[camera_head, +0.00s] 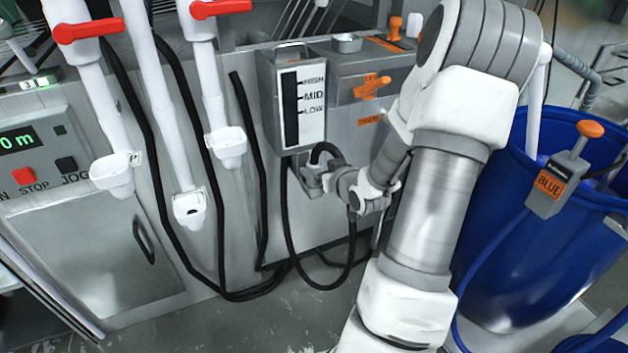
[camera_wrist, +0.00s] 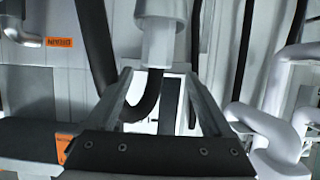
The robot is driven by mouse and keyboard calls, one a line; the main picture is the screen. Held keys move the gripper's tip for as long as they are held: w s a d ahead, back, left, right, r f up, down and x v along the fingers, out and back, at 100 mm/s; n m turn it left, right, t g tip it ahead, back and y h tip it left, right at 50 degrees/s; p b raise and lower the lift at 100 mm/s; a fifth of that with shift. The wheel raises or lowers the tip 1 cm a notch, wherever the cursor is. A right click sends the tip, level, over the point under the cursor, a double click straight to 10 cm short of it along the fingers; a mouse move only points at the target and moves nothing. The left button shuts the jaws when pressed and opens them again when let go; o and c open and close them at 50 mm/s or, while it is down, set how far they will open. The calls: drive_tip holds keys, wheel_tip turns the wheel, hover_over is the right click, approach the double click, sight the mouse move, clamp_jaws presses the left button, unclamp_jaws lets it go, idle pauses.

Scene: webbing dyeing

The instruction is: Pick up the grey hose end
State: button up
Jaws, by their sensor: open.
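In the wrist view the grey hose end (camera_wrist: 161,42) is a pale stepped cylinder at the top middle. A black hose (camera_wrist: 148,100) curves into its narrow end. My gripper (camera_wrist: 158,76) is open, its two fingers spread to the left and right of the narrow end and the hose bend. I cannot tell whether either finger touches. In the head view my gripper (camera_head: 313,180) is just below the grey level box, beside the black hose loop (camera_head: 324,150). The hose end is small there and partly hidden by my gripper.
The level box (camera_head: 303,105) marked HIGH, MID and LOW is just above my gripper. White funnels (camera_head: 227,146) hang at left. A blue barrel (camera_head: 520,250) stands right of my arm. Black hoses (camera_head: 262,292) loop near the floor.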

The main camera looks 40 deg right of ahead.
sight(314, 162)
drive_tip(key=b+x, duration=0.1)
drive_tip(key=x, duration=0.4)
drive_tip(key=b+x, duration=0.1)
drive_tip(key=x, duration=0.2)
drive_tip(key=shift+w+d+b, duration=0.2)
drive_tip(key=shift+d+b, duration=0.1)
drive_tip(key=shift+d, duration=0.05)
clamp_jaws()
